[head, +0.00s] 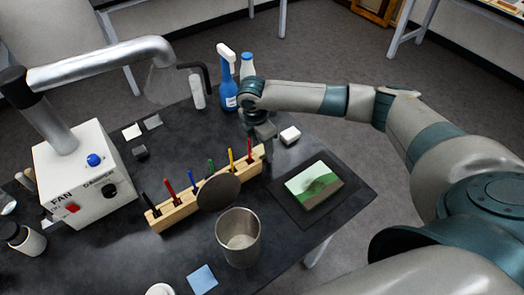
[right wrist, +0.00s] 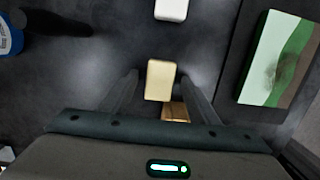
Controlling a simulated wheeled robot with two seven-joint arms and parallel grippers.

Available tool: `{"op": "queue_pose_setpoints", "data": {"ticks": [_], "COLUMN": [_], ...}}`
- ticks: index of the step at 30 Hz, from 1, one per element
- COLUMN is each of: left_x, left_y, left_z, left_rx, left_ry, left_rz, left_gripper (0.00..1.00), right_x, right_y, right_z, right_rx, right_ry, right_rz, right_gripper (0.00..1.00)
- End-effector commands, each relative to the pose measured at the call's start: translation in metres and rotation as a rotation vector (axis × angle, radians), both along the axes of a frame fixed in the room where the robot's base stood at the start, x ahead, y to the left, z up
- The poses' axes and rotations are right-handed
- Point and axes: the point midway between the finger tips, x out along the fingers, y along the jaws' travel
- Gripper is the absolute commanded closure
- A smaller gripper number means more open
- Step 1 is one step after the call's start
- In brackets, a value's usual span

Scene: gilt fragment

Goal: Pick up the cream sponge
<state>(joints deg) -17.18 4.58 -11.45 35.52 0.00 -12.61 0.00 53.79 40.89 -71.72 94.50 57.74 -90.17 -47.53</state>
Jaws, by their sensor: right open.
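The cream sponge (right wrist: 160,80) is a small pale yellow block in the right wrist view. It lies between the two spread fingers of my right gripper (right wrist: 159,77), with a dark gap on each side. In the head view my right gripper (head: 262,142) points down at the far end of the wooden rack, and I cannot make out the sponge there; the gripper seems to hide it. The right gripper is open. The height of the fingers above the table is hard to tell. My left gripper is out of view.
A wooden rack (head: 182,211) of coloured-handled tools stands close by the right gripper. A white block (head: 290,135) and a painting on a dark mat (head: 335,209) lie to its right. A spray bottle (head: 227,80) stands behind; a metal cup (head: 238,240) stands in front.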

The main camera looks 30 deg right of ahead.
Motion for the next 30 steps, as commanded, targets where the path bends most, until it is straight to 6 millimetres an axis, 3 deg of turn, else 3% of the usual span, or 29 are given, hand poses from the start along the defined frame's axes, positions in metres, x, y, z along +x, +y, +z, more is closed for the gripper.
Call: {"op": "queue_pose_setpoints", "data": {"ticks": [4,9,22,30], "left_x": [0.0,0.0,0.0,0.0], "left_y": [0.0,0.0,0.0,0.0], "left_z": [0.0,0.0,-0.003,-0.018], "left_rx": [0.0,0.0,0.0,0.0], "left_ry": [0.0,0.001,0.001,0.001], "left_rz": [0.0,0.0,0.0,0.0], "left_gripper": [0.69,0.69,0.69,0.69], "right_x": [0.0,0.0,0.001,0.002], "right_y": [0.0,0.0,0.0,0.001], "right_z": [0.0,0.0,0.004,0.031], "right_rx": [0.0,0.0,0.001,0.003], "right_ry": [0.0,0.0,-0.001,-0.004], "right_rz": [0.0,0.0,-0.001,-0.001], "right_gripper": [0.48,0.88,0.89,0.89]}}
